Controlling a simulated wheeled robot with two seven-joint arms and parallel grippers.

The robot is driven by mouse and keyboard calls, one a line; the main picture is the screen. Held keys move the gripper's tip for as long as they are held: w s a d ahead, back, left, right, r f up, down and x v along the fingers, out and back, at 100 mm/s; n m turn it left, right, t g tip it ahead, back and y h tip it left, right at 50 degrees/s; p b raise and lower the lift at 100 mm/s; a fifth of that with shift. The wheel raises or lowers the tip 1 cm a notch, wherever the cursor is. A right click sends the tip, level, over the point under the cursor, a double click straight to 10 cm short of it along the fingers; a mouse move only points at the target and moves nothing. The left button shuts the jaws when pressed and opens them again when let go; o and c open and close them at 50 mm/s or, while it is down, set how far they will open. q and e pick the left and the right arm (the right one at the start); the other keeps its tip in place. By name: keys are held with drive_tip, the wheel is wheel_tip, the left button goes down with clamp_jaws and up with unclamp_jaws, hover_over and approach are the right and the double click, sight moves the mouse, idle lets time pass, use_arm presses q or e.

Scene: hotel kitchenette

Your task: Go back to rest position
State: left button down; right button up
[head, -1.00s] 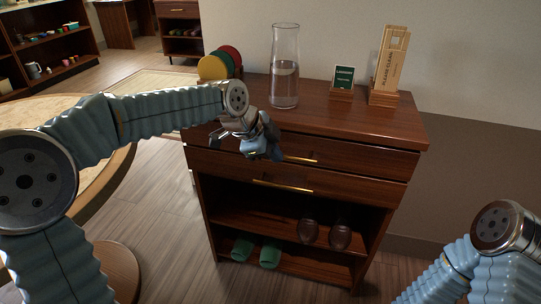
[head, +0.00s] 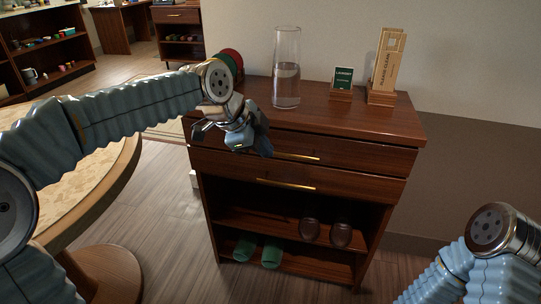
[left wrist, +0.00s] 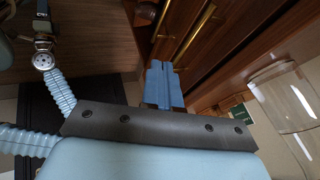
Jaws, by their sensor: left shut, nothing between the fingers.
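My left gripper (head: 262,146) is in front of the upper left of the wooden cabinet (head: 365,120), near the top drawer, with its fingers shut and nothing seen between them. In the left wrist view its blue fingers (left wrist: 163,84) lie together, with the drawer fronts and brass handles beyond. I cannot tell from the pictures how far the fingers are from the drawer front. Both drawers look closed. My right arm shows at the lower right of the head view, but its gripper is out of the picture.
On the cabinet top stand a glass carafe (head: 286,68) with water, a small green sign (head: 342,79) and a wooden sign (head: 386,62). Red and green discs (head: 233,60) are partly behind my left arm. Glasses (head: 340,233) and green slippers (head: 271,252) are on the shelves. A round table (head: 100,185) is at left.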

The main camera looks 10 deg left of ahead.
use_arm(q)
drive_tip(key=v, duration=0.4)
drive_tip(key=w+d+f+n+g, duration=0.15)
drive_tip(key=f+n, duration=0.25)
drive_tip(key=f, duration=1)
drive_tip(key=d+f+n+g, duration=0.15)
drive_tip(key=f+n, duration=0.25)
drive_tip(key=f, duration=0.9)
drive_tip(key=s+d+f+n+g, duration=0.1)
drive_tip(key=s+f+n, duration=1)
drive_tip(key=s+f, duration=0.9)
wheel_tip(320, 180, down, 5)
drive_tip(key=shift+s+d+r+g, duration=0.15)
drive_tip(key=shift+s+d+g, duration=0.05)
drive_tip(key=shift+s+g, duration=0.1)
